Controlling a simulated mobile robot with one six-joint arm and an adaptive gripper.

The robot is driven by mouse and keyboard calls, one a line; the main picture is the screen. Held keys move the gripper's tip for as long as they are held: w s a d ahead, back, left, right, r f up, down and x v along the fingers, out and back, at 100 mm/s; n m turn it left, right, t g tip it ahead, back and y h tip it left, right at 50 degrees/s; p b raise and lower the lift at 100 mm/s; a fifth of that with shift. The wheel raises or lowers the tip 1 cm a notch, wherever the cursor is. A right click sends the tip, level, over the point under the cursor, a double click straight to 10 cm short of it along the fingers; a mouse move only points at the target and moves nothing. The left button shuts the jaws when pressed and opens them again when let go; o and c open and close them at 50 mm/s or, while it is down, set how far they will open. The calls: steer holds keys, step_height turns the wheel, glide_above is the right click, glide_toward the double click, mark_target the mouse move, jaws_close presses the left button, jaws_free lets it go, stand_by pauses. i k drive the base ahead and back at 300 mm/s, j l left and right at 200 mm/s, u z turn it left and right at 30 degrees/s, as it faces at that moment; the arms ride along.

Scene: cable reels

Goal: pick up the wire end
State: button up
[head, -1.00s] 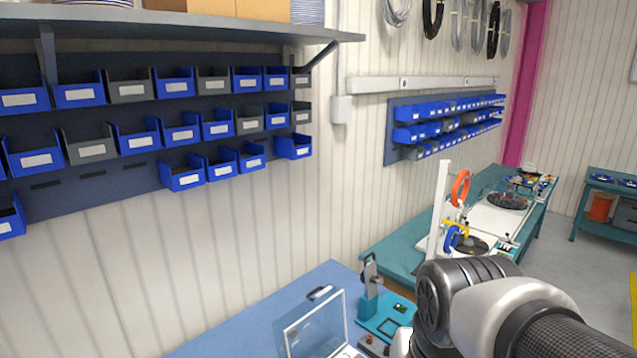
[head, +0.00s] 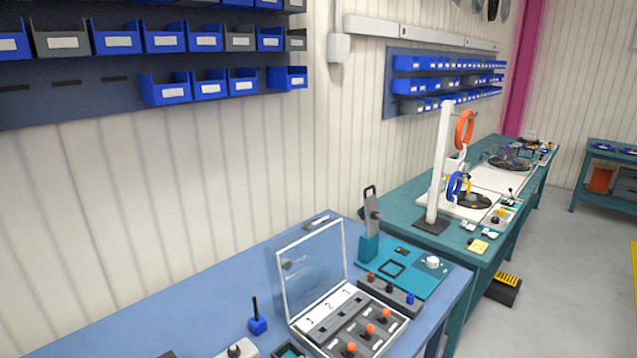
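No loose wire end can be made out in the head view; at this distance it is too small to tell. An orange coil (head: 464,130) and a blue coil (head: 455,186) hang beside a white post (head: 440,165) on the far teal bench. A dark round reel (head: 474,201) lies on a white plate right of the post. Another dark disc (head: 510,162) lies farther back on the same bench. My gripper is not in view, so what it holds cannot be seen.
A blue bench (head: 205,305) in front carries an open case with a clear lid (head: 312,262), a teal board (head: 425,284) and a small upright lever device (head: 371,225). Blue and grey bins (head: 165,90) line the wall. Grey floor (head: 560,245) is clear at right, beside a yellow-topped step (head: 507,284).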

mark_target(389, 285)
steer(key=l+u, duration=0.15)
steer(key=u, duration=0.35)
steer(key=l+u, duration=0.15)
steer(key=u, duration=0.3)
steer(key=k+l+u, duration=0.2)
steer(key=l, duration=0.35)
steer(key=k+l+u, duration=0.15)
steer(key=l, duration=0.35)
steer(key=k+l+u, duration=0.2)
steer(key=l, duration=0.3)
steer(key=k+l+u, duration=0.15)
steer(key=l, duration=0.35)
steer(key=k+l+u, duration=0.2)
steer(key=l, duration=0.2)
steer(key=k+l+u, duration=0.15)
steer(key=k+l, duration=0.5)
steer(key=l, duration=0.15)
